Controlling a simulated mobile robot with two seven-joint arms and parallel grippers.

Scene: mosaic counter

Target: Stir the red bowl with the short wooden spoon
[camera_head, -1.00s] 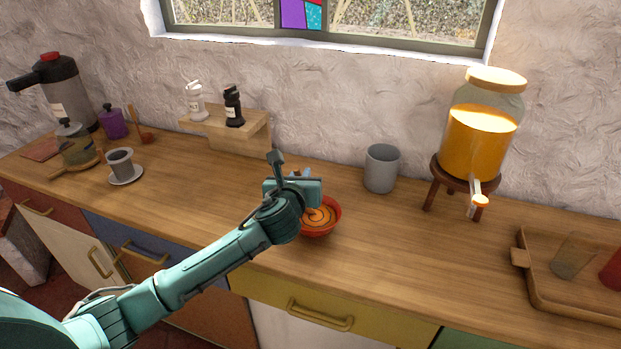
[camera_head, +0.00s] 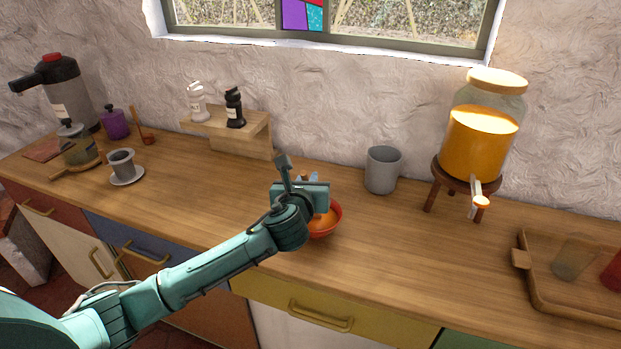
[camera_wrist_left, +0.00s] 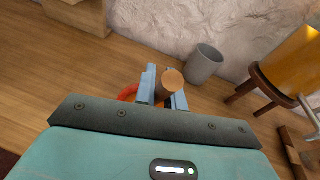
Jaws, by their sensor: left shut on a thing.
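The red bowl (camera_head: 331,226) stands near the counter's front edge, with orange contents partly hidden behind my left gripper. Its red rim also shows in the left wrist view (camera_wrist_left: 127,93). My left gripper (camera_head: 308,178) is over the bowl. In the left wrist view its pale blue fingers (camera_wrist_left: 161,90) are shut on a round wooden handle, the short wooden spoon (camera_wrist_left: 172,80), seen end-on. The spoon's lower end is hidden. My right gripper is not in view.
A grey cup (camera_head: 382,171) stands close behind and right of the bowl. A drink dispenser (camera_head: 480,140) on a wooden stand (camera_head: 440,170) is farther right. A wooden tray (camera_head: 545,290) lies at right. A low wooden shelf (camera_head: 250,137) is behind.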

